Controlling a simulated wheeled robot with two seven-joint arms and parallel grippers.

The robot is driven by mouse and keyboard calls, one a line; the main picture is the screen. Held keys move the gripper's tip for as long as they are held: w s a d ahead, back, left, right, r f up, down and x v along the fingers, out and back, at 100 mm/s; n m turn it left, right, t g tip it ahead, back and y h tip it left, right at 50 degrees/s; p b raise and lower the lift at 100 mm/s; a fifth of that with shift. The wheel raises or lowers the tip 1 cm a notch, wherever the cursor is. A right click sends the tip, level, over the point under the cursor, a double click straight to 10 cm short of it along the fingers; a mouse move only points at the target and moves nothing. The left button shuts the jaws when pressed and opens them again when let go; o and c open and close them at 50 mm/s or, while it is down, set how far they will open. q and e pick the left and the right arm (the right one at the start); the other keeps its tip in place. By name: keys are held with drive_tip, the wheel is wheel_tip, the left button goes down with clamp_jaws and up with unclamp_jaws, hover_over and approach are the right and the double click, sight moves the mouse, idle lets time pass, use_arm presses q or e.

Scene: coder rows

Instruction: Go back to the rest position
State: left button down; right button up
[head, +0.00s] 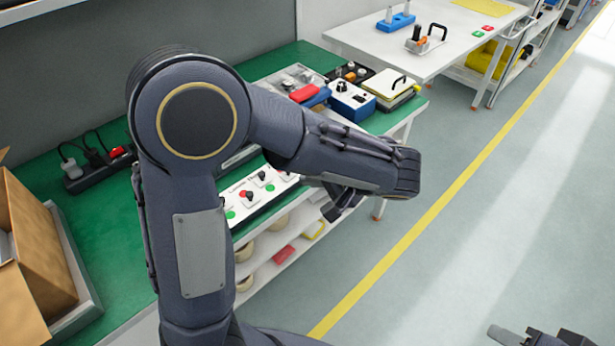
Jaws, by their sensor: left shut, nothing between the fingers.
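My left arm is raised and bent across the middle of the view. My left gripper (338,208) hangs below the end of its forearm, partly hidden by it. It is shut and empty, in front of the green workbench (101,218) and near its right edge. A part of my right gripper (538,337) shows at the bottom right corner over the floor.
A white panel with switches (262,190) and a blue control box (351,103) stand on the bench. A power strip (99,170) and a cardboard box (38,250) are at the left. A white table (440,52) stands behind. The floor right of the yellow line (440,202) is clear.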

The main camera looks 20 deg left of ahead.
idle(0.3)
use_arm(q)
drive_tip(key=s+a+r+n+g+h+p, duration=0.25)
drive_tip(key=s+a+h+p, duration=0.35)
drive_tip(key=s, duration=0.4)
drive_tip(key=s+d+r+n+t+h+p, duration=0.2)
drive_tip(key=s+d+r+t+h+p, duration=0.1)
drive_tip(key=s+r+h, duration=0.4)
drive_tip(key=shift+s+d+r+t+h, duration=0.15)
drive_tip(key=shift+d+r+t+h, duration=0.2)
drive_tip(key=shift+d+t, duration=0.7)
drive_tip(key=shift+a+t, duration=0.3)
